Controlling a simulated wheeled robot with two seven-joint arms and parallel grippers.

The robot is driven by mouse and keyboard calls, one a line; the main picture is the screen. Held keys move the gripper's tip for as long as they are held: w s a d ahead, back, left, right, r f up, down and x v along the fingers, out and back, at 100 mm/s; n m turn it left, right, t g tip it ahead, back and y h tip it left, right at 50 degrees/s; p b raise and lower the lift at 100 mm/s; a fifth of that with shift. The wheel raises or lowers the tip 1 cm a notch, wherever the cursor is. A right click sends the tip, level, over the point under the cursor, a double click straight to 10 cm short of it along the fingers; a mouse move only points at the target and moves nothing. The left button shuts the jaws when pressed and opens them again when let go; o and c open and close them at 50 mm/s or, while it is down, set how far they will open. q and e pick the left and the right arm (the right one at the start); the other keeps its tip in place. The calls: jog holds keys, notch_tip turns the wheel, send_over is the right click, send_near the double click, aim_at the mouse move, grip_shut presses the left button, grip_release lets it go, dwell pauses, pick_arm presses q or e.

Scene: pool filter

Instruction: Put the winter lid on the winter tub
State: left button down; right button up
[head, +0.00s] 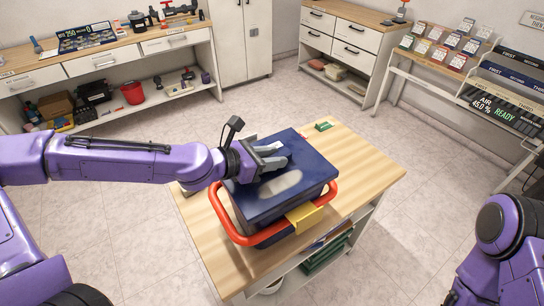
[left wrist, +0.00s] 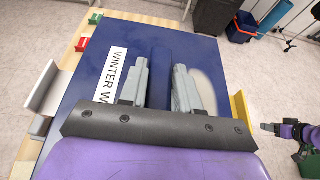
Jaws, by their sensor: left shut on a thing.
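The winter lid (head: 290,182) is a dark blue slab with a pale patch. In the left wrist view the lid (left wrist: 90,95) bears a white label whose visible text starts with "WINTER W". It lies level over the winter tub (head: 262,229), a dark box with a red-orange bar around it and a yellow piece in front. I cannot tell whether the lid is fully seated. My left gripper (head: 283,157) is above the lid, its fingers (left wrist: 160,80) shut on a raised dark blue strip on top. My right gripper (left wrist: 268,127) shows small in the left wrist view, its jaws unclear.
The tub stands on a wooden-topped table (head: 365,178) with free room on the right. A small green block (head: 323,126) lies near its back edge. A workbench (head: 110,50), drawers (head: 345,38) and a card rack (head: 450,45) stand farther back. The floor between is clear.

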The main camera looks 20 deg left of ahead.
pick_arm(q)
jog(key=shift+f, duration=0.3)
jog(key=c, duration=0.7)
grip_release()
jog(key=shift+c, duration=0.2)
